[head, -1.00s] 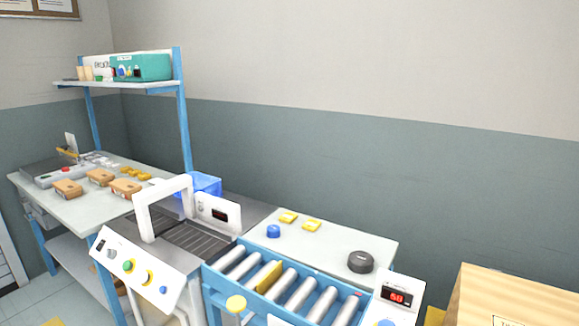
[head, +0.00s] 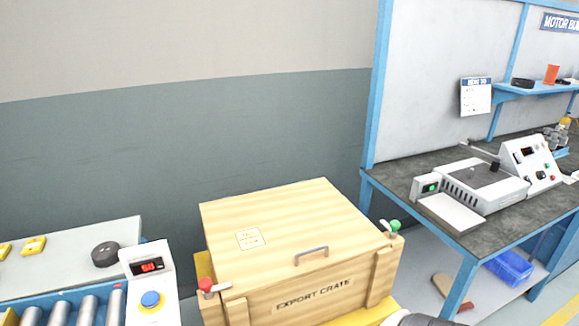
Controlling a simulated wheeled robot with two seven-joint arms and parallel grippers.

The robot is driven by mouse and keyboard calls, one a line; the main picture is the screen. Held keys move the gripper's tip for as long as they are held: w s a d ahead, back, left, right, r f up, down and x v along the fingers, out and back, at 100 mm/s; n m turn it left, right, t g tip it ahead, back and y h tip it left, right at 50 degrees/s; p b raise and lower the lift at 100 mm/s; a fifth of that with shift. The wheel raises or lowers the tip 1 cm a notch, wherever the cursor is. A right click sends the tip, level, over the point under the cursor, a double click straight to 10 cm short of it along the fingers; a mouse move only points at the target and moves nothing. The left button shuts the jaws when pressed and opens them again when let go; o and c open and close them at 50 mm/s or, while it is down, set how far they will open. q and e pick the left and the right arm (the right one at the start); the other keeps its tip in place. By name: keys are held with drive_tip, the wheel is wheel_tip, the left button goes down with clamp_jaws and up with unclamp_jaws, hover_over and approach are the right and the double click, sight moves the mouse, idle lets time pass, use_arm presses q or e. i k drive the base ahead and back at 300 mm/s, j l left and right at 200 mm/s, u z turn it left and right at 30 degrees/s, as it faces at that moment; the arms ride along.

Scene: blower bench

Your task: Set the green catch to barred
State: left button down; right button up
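The green catch (head: 394,226) is at the right front corner of a wooden export crate (head: 300,290). It has a green round knob on a short light lever, close to the lid's edge. Its exact setting is too small to tell, and no "barred" marking is readable. A similar red catch (head: 205,284) is at the crate's left front corner. The crate's lid (head: 290,220) is down, with a metal handle (head: 311,255) at its front edge. Neither of my grippers shows; only a grey and white part of my own arm is at the bottom edge.
Left of the crate stand a scale display post with a blue button (head: 151,300) and a roller conveyor (head: 65,310). Right of it is a blue-framed workbench (head: 400,180) with machines on top and a blue bin (head: 510,266) below. The crate lid is bare except for a label.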

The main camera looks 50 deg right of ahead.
sight(393, 226)
drive_tip(key=z, duration=2.45)
drive_tip(key=i+l+u, duration=0.1)
drive_tip(key=u, duration=0.5)
drive_tip(key=i+l+u, duration=0.25)
drive_tip(key=l+u, duration=0.25)
drive_tip(key=l, duration=0.25)
drive_tip(key=i+l+u, duration=0.2)
drive_tip(key=l, duration=0.2)
drive_tip(key=i+l, duration=0.1)
drive_tip(key=l, duration=0.6)
drive_tip(key=i+u, duration=0.05)
